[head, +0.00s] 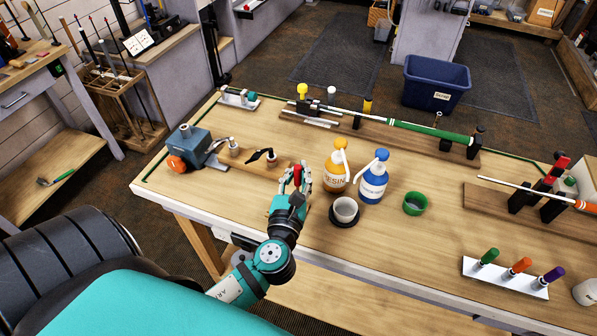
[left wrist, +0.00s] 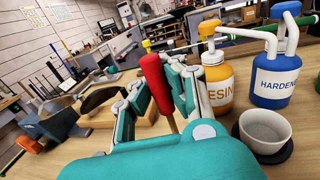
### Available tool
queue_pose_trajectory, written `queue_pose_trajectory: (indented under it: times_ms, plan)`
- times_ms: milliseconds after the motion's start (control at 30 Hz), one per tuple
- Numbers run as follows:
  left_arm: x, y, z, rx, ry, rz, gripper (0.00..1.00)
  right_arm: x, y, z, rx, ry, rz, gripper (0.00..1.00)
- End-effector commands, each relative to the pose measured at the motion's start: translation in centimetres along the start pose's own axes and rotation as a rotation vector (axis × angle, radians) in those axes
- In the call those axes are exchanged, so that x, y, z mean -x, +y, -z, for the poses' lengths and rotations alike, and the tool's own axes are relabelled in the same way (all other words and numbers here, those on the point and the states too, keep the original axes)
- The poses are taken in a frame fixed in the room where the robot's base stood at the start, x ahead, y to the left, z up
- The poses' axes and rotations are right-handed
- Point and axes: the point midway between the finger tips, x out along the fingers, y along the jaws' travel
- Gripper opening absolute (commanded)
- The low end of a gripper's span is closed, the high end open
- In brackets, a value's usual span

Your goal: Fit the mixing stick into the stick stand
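The mixing stick has a red handle (head: 298,175) and a thin tan shaft; it also shows in the left wrist view (left wrist: 157,84), slightly tilted. My left gripper (head: 303,180) has its fingers closed on either side of the red handle, above the left-middle of the bench. In the left wrist view its fingertips (left wrist: 158,82) press near the handle. The shaft's lower end is hidden behind the gripper. The stick stand appears to be the white block (head: 505,283) at front right, holding green, orange and purple handled sticks. My right gripper is not in view.
A vise (head: 188,146) is at left. Bench space before the stand is clear.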

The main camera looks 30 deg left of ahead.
Motion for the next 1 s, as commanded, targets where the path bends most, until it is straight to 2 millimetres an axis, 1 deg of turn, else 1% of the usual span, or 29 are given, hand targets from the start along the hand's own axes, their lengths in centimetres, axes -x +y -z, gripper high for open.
queue_pose_trajectory:
  times_ms: [967,1000]
  plan:
    - [0.0,0.0,2.5,0.0,0.0,0.0,0.0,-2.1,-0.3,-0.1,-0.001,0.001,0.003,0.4]
    - [0.0,0.0,2.4,0.0,0.0,0.0,0.05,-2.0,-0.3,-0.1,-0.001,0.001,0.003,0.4]
